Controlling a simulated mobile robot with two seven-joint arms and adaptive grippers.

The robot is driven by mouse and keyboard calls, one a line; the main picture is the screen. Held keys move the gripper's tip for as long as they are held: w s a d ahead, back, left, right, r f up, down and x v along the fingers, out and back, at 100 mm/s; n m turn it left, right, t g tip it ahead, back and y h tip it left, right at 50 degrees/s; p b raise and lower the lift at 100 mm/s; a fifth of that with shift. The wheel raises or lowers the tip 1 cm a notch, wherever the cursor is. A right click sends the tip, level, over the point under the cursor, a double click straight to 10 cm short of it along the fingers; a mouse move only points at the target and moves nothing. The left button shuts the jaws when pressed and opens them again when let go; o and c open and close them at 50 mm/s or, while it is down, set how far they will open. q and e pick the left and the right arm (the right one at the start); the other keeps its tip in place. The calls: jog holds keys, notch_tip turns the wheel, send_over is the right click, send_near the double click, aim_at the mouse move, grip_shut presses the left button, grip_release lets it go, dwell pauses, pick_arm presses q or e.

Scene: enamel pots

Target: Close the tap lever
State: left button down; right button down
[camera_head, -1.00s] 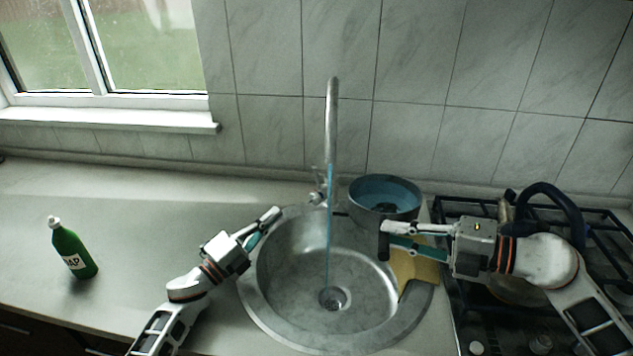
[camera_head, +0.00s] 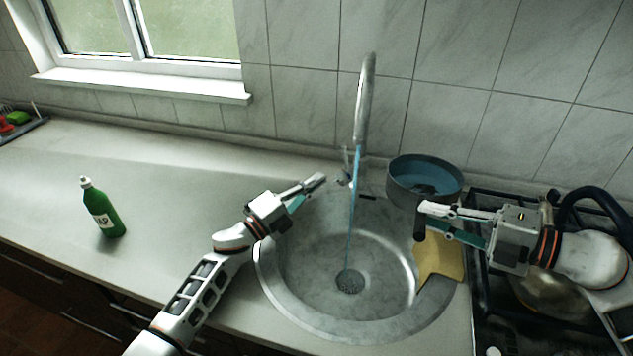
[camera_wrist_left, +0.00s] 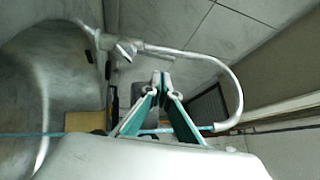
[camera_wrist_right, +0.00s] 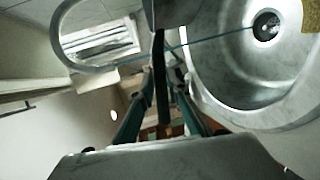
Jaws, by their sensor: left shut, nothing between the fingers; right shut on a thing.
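The metal tap (camera_head: 366,100) stands behind the sink, and its curved spout also shows in the left wrist view (camera_wrist_left: 232,85). Its small lever (camera_head: 346,157) is beside the tap's base. A thin blue stream of water (camera_head: 352,215) runs from the spout down to the drain. My left gripper (camera_head: 318,182) is shut and empty, just left of the tap base and lever; I see no clear contact. My right gripper (camera_head: 421,221) is shut on the dark handle of the pot (camera_head: 398,192), which has a blue inside and is at the sink's back right.
The round metal sink (camera_head: 290,290) lies below both grippers. A yellow cloth (camera_head: 438,260) lies on its right rim. A gas hob (camera_head: 485,310) with a pan (camera_head: 552,295) is at the right. A green bottle (camera_head: 110,217) stands on the left counter, which is mostly clear.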

aim_at(346, 159)
pick_arm(q)
jog(key=b+x, duration=0.2)
jog(key=x, duration=0.5)
jog(key=shift+w+d, duration=0.25)
jog(key=shift+d, duration=0.05)
